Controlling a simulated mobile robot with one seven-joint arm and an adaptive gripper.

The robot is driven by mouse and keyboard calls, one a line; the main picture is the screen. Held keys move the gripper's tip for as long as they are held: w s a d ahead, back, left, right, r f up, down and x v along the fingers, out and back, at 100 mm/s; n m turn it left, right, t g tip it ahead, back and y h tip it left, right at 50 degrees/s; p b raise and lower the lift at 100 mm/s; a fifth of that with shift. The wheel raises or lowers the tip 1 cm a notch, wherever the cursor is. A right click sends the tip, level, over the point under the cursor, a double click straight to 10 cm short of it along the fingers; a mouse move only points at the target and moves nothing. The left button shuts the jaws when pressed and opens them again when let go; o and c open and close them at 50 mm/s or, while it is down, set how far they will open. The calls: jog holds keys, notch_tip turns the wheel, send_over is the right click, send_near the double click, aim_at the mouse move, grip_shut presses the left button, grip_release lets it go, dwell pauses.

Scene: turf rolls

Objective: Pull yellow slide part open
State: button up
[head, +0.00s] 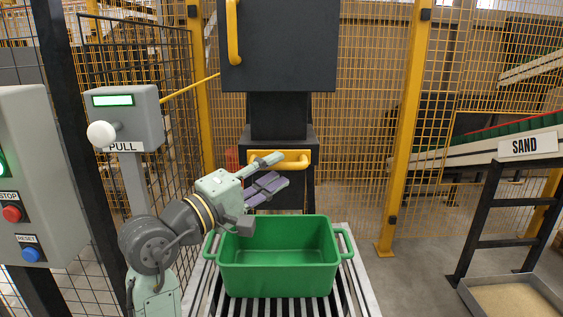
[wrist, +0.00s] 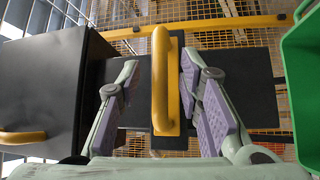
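The yellow slide part shows as a yellow bar handle (head: 298,161) on the front of a black housing (head: 300,143), behind the green crate. In the wrist view the yellow handle (wrist: 160,85) stands upright in the picture between my two fingers. My gripper (head: 281,169) is open at the handle, one finger on each side. In the wrist view my gripper (wrist: 159,62) has a clear gap between the left finger and the handle. The right finger is close to the handle; I cannot tell if it touches. In the head view the fingers hide part of the handle.
A green crate (head: 278,286) stands on the roller conveyor just below my gripper. A black cabinet (head: 290,45) with another yellow handle (head: 233,30) hangs above. A PULL box (head: 135,105) with a white knob is at left. Yellow mesh fencing surrounds the place.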

jog(key=shift+x, duration=1.5)
jog(key=shift+c, duration=0.3)
grip_shut()
